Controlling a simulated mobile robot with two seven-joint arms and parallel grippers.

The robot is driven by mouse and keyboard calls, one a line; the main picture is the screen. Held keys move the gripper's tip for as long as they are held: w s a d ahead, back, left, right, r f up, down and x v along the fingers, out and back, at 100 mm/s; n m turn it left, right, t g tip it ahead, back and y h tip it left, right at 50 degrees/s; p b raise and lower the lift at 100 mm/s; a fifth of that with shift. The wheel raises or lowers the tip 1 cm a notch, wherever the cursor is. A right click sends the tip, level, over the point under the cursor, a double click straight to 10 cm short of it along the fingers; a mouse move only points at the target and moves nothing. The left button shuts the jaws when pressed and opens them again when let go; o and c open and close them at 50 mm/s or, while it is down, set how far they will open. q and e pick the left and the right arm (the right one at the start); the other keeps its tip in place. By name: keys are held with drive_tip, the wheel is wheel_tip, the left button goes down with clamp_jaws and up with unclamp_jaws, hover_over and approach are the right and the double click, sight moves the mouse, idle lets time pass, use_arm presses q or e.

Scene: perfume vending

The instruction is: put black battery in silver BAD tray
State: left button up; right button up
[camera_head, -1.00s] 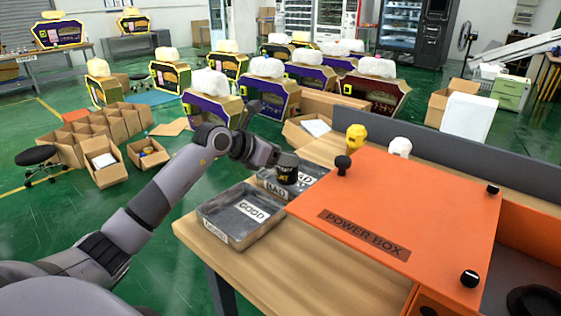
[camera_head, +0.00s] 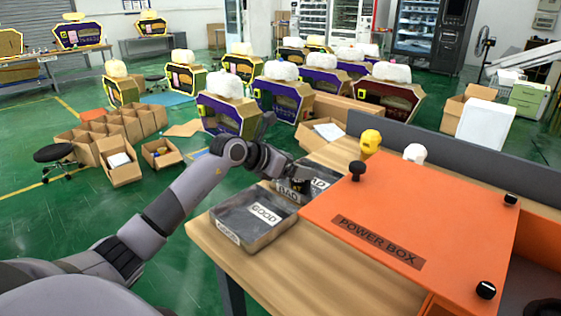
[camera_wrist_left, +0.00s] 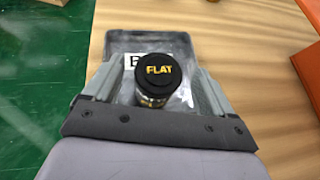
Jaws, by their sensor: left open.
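The black battery (camera_wrist_left: 157,76) shows its round top with yellow "FLAT" lettering in the left wrist view. It stands upright within the silver BAD tray (camera_wrist_left: 120,42), whose label is partly hidden by it. My left gripper (camera_wrist_left: 157,84) is open, with one finger on each side of the battery. In the head view, the gripper (camera_head: 297,176) is low over the BAD tray (camera_head: 322,183), and the battery (camera_head: 292,187) is small and partly hidden. I cannot tell whether the fingers still touch it. My right gripper is not in view.
The GOOD tray (camera_head: 252,222) stands directly in front of the BAD tray on the wooden table (camera_head: 285,275). The orange power box (camera_head: 420,225) is close on the right. A yellow object (camera_head: 370,140) and a white one (camera_head: 414,153) stand behind it.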

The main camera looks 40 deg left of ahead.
use_arm(q)
drive_tip(key=b+v, duration=0.1)
drive_tip(key=v, duration=1.1)
drive_tip(key=shift+b, duration=0.3)
drive_tip(key=shift+r, duration=0.1)
